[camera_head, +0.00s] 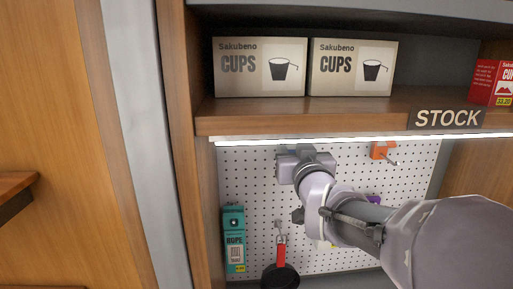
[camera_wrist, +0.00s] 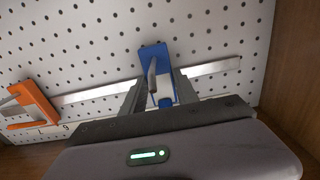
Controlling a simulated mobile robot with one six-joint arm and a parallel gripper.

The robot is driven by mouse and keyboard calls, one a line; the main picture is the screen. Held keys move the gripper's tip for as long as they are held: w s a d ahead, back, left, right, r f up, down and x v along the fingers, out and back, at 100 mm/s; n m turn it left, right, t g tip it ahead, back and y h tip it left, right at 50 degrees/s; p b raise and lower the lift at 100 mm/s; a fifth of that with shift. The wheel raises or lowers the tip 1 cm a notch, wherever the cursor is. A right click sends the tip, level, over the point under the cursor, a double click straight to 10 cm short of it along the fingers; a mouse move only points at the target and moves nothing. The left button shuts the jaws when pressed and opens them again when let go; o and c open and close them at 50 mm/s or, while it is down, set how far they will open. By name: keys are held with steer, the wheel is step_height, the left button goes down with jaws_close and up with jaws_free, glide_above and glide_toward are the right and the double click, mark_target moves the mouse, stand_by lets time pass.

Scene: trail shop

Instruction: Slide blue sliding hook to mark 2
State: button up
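The blue sliding hook (camera_wrist: 154,54) sits on a pale metal rail (camera_wrist: 215,76) across the white pegboard in the wrist view. Its peg points out toward the camera. My gripper (camera_wrist: 157,83) has one finger on each side of the hook, with the fingers apart; I cannot make out firm contact. In the head view my gripper (camera_head: 300,158) is up against the pegboard under the shelf, and my arm hides the blue hook. Small printed characters show near the rail's left part in the wrist view; I cannot make out mark 2.
An orange hook (camera_wrist: 32,101) sits at the rail's left end in the wrist view; it also shows in the head view (camera_head: 382,150). A teal rope pack (camera_head: 234,240) and a dark pan (camera_head: 281,277) hang lower left. A wooden shelf (camera_head: 300,118) runs above.

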jaws_close()
stand_by(1.1)
